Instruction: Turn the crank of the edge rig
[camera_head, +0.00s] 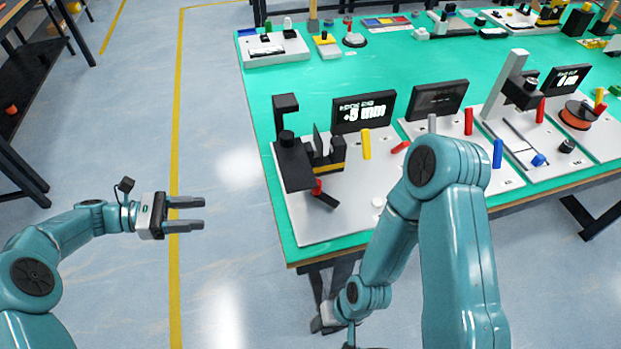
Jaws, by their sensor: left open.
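The edge rig is the leftmost station at the near left corner of the green table. Its white base plate (335,215) carries a black column and block, a small screen (364,111) whose last line reads "+5 mm", and a yellow and black part. A dark crank-like bar (325,200) with a red piece (317,187) sits low at the front of the block. My left gripper (204,214) is open and empty over the floor, left of the table and apart from the rig. My right arm bends down in front of the table; its wrist is low by the table leg, and its fingers cannot be made out.
More rigs with screens stand to the right on the green table (262,93), with yellow, red and blue handles. Small devices line its far side. A dark shelf (30,80) stands at the left. The floor between shelf and table is clear.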

